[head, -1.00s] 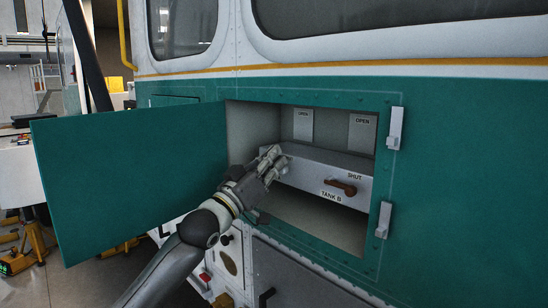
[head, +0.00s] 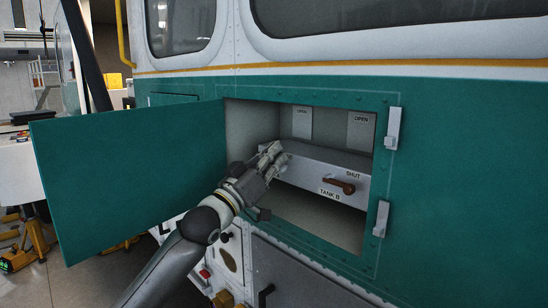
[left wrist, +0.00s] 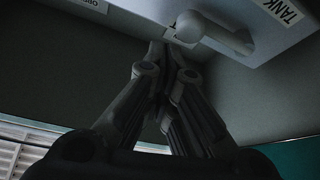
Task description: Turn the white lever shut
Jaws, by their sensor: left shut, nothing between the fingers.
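A whitish lever (left wrist: 215,36) with a rounded knob shows in the left wrist view, on a pale panel beside a cut-off "TANK" label. In the head view my left gripper hides it. My left gripper (head: 274,152) is inside the open compartment, in front of the left part of the panel (head: 310,168). Its fingers are shut with nothing between them. In the left wrist view the fingertips (left wrist: 166,50) are close beside the lever's knob; I cannot tell whether they touch. My right gripper is not in view.
A brown lever (head: 339,186) sits at the panel's right, between "SHUT" and "TANK B" labels. Two "OPEN" plates (head: 361,132) are on the back wall. The green door (head: 130,175) stands open at the left. Latches (head: 393,128) line the right edge.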

